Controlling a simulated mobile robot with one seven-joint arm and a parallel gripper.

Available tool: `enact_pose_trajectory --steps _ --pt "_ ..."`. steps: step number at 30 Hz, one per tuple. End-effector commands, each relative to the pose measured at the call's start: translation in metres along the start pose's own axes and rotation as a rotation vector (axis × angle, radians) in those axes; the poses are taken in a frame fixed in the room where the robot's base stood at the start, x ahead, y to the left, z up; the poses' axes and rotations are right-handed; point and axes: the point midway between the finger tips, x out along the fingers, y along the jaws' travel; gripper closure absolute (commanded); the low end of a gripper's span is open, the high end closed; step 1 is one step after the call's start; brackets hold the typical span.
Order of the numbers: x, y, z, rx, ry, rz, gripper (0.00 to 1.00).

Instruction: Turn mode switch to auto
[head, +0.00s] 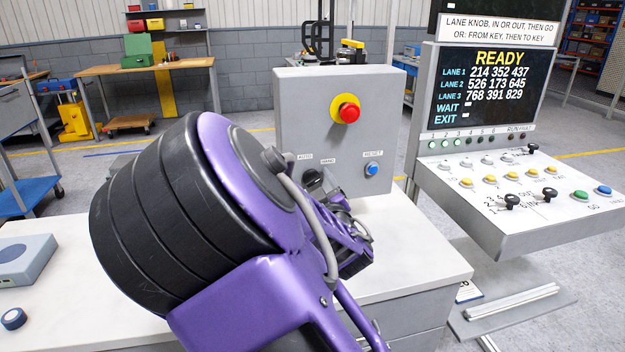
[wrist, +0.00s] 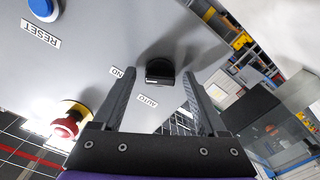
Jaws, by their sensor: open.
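The mode switch (head: 312,178) is a black knob low on the grey control box (head: 290,110), below the AUTO and HAND labels. In the wrist view the switch (wrist: 160,71) shows upside down between the two finger ends, near the AUTO label (wrist: 147,102). The left finger partly covers the HAND label. Which way the knob points is hard to tell. My gripper (wrist: 163,82) is open, with its fingers toward the panel on either side of the switch; contact cannot be seen. In the head view my purple arm hides part of the box's lower front.
A red emergency button (head: 349,112) on a yellow ring and a blue reset button (head: 372,170) share the box face. The box stands on a white bench (head: 425,250). A console (head: 520,190) with knobs and a READY screen stands at right.

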Motion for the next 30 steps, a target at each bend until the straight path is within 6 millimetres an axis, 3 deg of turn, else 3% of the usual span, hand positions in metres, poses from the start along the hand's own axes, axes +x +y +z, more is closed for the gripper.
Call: enact_pose_trajectory --steps 9,21,30 --pt "-0.0005 -0.0002 0.0 0.0 0.0 0.0 0.25" --pt "-0.0004 -0.0002 0.0 0.0 0.0 0.0 0.97" --pt "-0.0003 0.0 -0.0002 -0.022 0.0 0.0 1.0"
